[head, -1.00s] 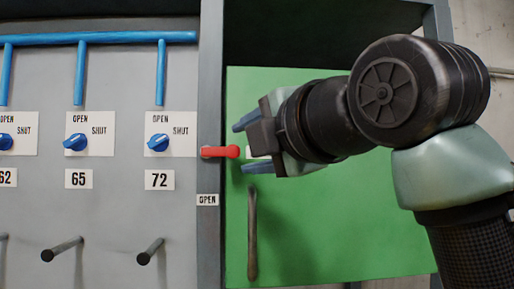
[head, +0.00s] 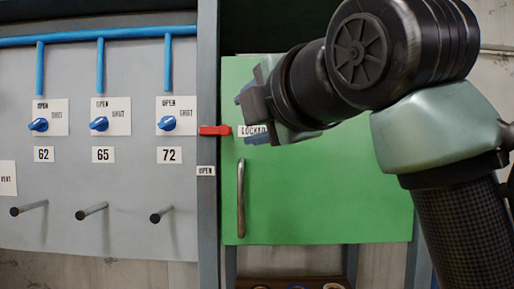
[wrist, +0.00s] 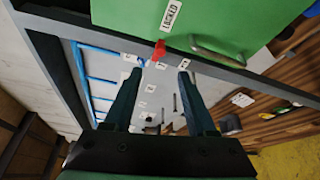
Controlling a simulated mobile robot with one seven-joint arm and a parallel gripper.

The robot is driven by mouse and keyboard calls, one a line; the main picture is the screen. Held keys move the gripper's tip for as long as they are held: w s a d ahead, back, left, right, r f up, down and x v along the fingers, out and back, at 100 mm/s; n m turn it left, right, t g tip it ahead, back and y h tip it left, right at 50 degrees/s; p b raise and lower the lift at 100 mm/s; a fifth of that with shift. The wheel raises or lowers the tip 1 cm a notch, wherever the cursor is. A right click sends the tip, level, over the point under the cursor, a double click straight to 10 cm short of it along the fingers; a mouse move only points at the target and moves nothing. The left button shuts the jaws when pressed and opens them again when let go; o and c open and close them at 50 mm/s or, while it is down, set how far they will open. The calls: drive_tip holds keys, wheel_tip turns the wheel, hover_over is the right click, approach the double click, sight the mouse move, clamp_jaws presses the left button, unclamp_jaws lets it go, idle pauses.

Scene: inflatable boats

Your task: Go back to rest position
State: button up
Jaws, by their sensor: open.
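My gripper (head: 250,114) is open and empty in front of the upper left part of the green door (head: 320,195). Its blue fingers point left; in the wrist view the gripper (wrist: 155,98) shows both fingers spread with nothing between them. A red handle (head: 215,130) sticks out sideways on the grey frame post, just left of the fingers, and the fingers look apart from it. The red handle also shows in the wrist view (wrist: 160,50). A label reading LOCKED (head: 253,130) is on the door, partly hidden by my gripper.
A grey panel (head: 75,180) at left carries blue knobs (head: 168,123), blue pipes (head: 100,68) and protruding dark pegs (head: 92,211). The door has a vertical metal handle (head: 241,198). Below the cabinet is a wooden shelf or box (head: 290,282) with small items. My arm fills the right side.

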drive_tip(key=s+a+f+m+t+y+b, duration=0.1)
drive_tip(key=s+a+f+m+t+b, duration=0.15)
drive_tip(key=f+m+t+b, duration=0.5)
drive_tip(key=s+d+f+m+t+h+b, duration=0.4)
drive_tip(key=s+f+m+h+b, duration=0.3)
drive_tip(key=m, duration=1)
drive_tip(key=b+v, duration=0.3)
drive_tip(key=v, duration=0.5)
drive_tip(key=shift+s, duration=0.4)
drive_tip(key=shift+m, duration=0.25)
